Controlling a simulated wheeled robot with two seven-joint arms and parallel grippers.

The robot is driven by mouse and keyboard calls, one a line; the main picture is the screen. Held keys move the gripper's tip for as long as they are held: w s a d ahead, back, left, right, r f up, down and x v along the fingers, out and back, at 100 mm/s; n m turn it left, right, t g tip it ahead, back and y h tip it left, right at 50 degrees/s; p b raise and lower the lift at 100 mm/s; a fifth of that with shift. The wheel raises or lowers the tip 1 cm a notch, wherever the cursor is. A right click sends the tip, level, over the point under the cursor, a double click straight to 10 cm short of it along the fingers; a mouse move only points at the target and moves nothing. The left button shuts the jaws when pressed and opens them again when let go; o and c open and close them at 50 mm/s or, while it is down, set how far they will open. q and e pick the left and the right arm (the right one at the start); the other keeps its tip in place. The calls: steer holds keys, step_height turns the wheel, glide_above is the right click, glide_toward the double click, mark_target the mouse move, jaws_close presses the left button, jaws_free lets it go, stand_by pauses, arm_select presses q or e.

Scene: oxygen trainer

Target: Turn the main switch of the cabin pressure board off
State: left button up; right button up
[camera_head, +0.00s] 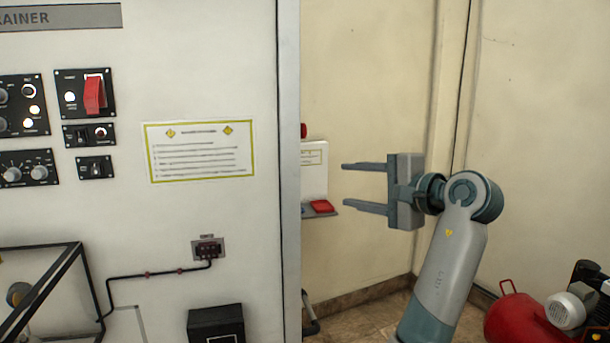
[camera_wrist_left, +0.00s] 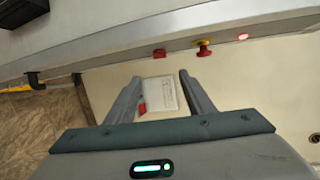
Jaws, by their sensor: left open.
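No board in view has a readable cabin pressure label. In the head view, a black panel with a large red switch (camera_head: 95,95) sits on the grey trainer cabinet (camera_head: 215,60). Past the cabinet's right edge, a white board (camera_head: 314,170) with a red part (camera_head: 321,206) below it is partly hidden. My left gripper (camera_head: 344,185) is open and empty, fingers pointing left toward that white board, apart from it. In the left wrist view, a white plate (camera_wrist_left: 164,92) and a red part (camera_wrist_left: 141,108) show between the open fingers (camera_wrist_left: 160,76). My right gripper is out of view.
Several small knob and switch panels (camera_head: 28,168) and a yellow-edged notice (camera_head: 200,150) are on the cabinet. In the left wrist view, a red-and-yellow button (camera_wrist_left: 203,48) juts from the cabinet's edge.

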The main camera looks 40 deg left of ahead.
arm_select(q)
steer(key=shift+s, duration=0.1)
steer(key=shift+a, duration=0.1)
steer(key=p+x, duration=0.8)
steer(key=x, duration=0.9)
steer(key=shift+a+f, duration=0.1)
steer(key=c, duration=1)
